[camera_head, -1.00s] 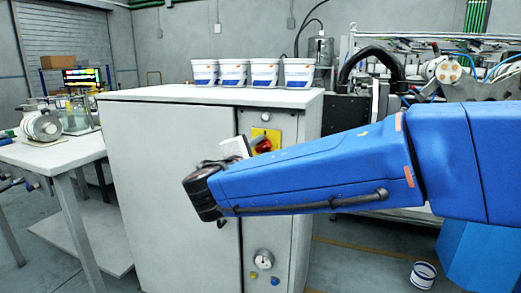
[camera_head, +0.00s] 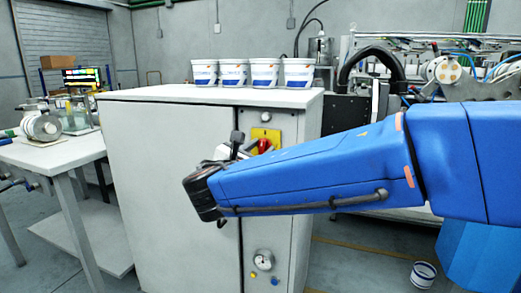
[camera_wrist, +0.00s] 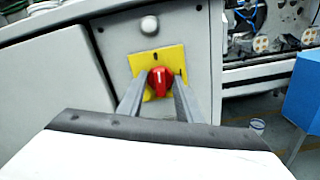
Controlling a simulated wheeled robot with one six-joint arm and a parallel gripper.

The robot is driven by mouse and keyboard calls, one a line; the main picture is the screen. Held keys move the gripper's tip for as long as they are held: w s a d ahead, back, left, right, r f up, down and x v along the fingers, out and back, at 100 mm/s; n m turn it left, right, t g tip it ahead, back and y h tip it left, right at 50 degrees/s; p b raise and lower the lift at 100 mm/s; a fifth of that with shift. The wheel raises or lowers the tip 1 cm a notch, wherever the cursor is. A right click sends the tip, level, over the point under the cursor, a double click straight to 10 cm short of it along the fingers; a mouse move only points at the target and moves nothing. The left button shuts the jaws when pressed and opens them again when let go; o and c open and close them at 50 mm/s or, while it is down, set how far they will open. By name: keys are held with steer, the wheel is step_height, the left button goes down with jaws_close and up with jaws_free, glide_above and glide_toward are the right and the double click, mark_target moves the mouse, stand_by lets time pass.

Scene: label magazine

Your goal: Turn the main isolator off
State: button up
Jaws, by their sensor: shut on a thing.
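The main isolator is a red rotary handle (camera_head: 265,146) on a yellow plate (camera_head: 274,134), on the narrow front panel of a grey cabinet. In the wrist view the red handle (camera_wrist: 160,80) sits between the two grey fingers of my gripper (camera_wrist: 159,92), over the yellow plate (camera_wrist: 173,58). My gripper (camera_head: 249,147) is shut on the handle and is rolled over. In the head view my blue forearm hides part of the panel and the lower part of the plate. The handle looks close to upright in the head view.
The cabinet (camera_head: 165,180) bears several white buckets (camera_head: 235,73) on top. A round gauge (camera_head: 264,256) and small buttons are low on its panel. A table (camera_head: 60,150) with equipment stands left. Machinery (camera_head: 450,70) stands behind right; a bucket (camera_head: 423,274) is on the floor.

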steer(key=shift+f+n, duration=0.1)
steer(key=shift+n, duration=0.5)
steer(key=o, duration=1)
steer(key=shift+o, duration=0.2)
steer(key=v, duration=1.7)
steer(key=shift+s, duration=0.2)
